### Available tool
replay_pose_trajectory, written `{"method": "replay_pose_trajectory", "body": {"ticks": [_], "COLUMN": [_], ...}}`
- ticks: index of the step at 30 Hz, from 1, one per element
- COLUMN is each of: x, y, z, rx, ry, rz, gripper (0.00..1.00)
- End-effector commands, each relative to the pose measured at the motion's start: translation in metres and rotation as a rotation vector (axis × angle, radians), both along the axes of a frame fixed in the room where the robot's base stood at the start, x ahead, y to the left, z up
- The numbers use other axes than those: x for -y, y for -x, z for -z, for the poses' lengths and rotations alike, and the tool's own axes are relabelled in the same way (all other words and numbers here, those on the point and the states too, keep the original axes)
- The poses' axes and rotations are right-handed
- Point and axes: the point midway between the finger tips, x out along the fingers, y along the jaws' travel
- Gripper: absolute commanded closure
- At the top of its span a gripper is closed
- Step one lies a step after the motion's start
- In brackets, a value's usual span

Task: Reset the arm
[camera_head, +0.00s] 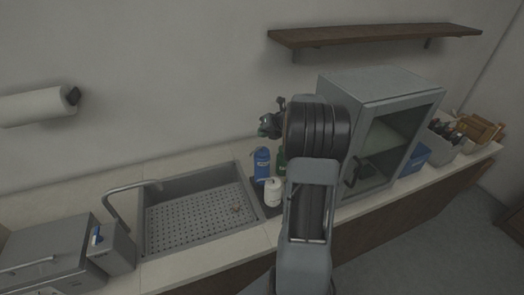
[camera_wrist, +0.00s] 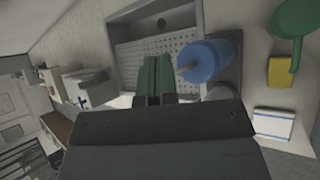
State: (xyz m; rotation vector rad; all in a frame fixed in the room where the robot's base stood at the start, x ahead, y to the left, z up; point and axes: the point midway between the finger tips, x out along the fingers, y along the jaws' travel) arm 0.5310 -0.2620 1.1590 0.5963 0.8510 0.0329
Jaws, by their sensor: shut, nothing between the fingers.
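My arm (camera_head: 308,215) rises in front of the counter in the head view, folded upward. In the wrist view my gripper (camera_wrist: 155,62) has its two greenish fingers side by side, shut and with nothing between them. The fingers point toward the sink (camera_wrist: 125,24). A blue bottle (camera_wrist: 210,60) is just right of the fingers in that view. Whether the fingers touch anything is not clear, but they appear to be above the counter.
The sink (camera_head: 158,250) is left of my arm. Blue (camera_head: 262,164) and white (camera_head: 272,192) bottles stand beside it. A glass-door cabinet (camera_head: 372,85) is close on the right. A shelf (camera_head: 375,34) hangs above. A yellow sponge (camera_wrist: 282,73) lies right in the wrist view.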

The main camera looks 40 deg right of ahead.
Motion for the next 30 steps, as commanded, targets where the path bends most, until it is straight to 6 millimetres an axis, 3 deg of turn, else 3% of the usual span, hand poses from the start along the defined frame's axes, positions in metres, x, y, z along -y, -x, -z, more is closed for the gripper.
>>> {"method": "replay_pose_trajectory", "body": {"ticks": [15, 20, 23, 27, 30], "x": [0.0, 0.0, -0.001, -0.012, -0.028], "y": [0.0, 0.0, 0.005, 0.03, 0.05], "z": [0.0, 0.0, 0.006, 0.03, 0.036], "rx": [0.002, 0.03, 0.052, 0.053, 0.073], "ry": [0.004, 0.083, 0.211, 0.432, 0.603], "rz": [-0.004, -0.087, -0.231, -0.551, -0.829], "gripper": [1.0, 1.0, 1.0, 1.0, 1.0]}}
